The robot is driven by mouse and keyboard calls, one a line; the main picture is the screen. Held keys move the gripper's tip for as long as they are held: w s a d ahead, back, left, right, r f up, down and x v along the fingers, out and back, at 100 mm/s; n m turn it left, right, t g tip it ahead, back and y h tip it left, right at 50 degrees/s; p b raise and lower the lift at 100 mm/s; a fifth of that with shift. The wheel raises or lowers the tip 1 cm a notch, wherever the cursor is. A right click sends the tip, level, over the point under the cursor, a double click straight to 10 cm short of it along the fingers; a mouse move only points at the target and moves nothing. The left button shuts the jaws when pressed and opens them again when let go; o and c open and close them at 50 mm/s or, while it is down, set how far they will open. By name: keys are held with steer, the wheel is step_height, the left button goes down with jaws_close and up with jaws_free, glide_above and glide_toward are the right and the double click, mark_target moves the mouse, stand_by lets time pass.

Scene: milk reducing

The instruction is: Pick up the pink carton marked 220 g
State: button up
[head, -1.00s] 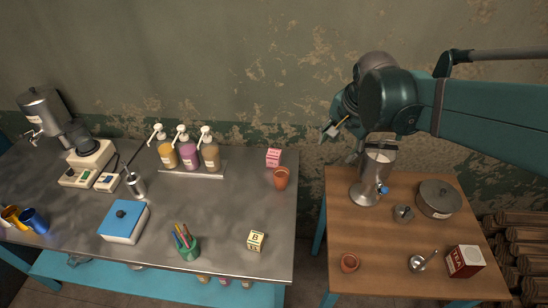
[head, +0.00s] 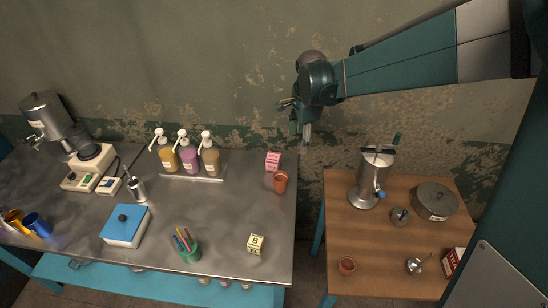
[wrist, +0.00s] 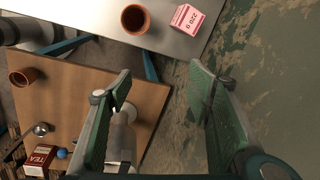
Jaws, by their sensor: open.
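The pink carton (head: 273,161) stands at the back right corner of the metal table, near the wall. In the wrist view the pink carton (wrist: 188,18) shows its "220 g" label at the top, beyond my fingertips. My gripper (head: 306,132) is above and to the right of the carton, in front of the wall. In the wrist view my gripper (wrist: 163,82) has its two green fingers spread wide, with nothing held between them. A gap lies between the fingers and the carton.
A terracotta cup (head: 280,183) stands just in front of the carton. Pump bottles (head: 189,156) stand to its left, and a yellow block (head: 256,244) lies nearer the front edge. The wooden table (head: 375,262) carries a metal grinder (head: 371,180), a pot (head: 434,201) and a red tea box (head: 452,262).

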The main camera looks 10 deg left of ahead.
mark_target(273, 157)
steer(key=w+a+f+m, duration=0.1)
steer(key=w+a+f, duration=0.1)
steer(key=a+f, duration=0.1)
steer(key=w+a+f+m+g+p, duration=0.1)
steer(key=w+a+f+m, duration=0.1)
steer(key=a+f, duration=0.1)
steer(key=w+a+f+m, duration=0.1)
steer(key=w+a+f, duration=0.1)
steer(key=f, duration=0.3)
steer(key=shift+w+a+f+m+g+p, duration=0.1)
steer(key=shift+w+a+m+g+p, duration=0.1)
steer(key=shift+a, duration=0.25)
steer(key=shift+w+a+f+m+g+p, duration=0.1)
steer(key=shift+w+a+m+p, duration=0.1)
steer(key=shift+a, duration=0.25)
steer(key=shift+w+a+f, duration=0.1)
steer(key=shift+a+f, duration=0.2)
steer(key=shift+f, duration=0.15)
steer(key=shift+f, duration=1.3)
steer(key=shift+f, duration=2.6)
steer(key=c, duration=1.1)
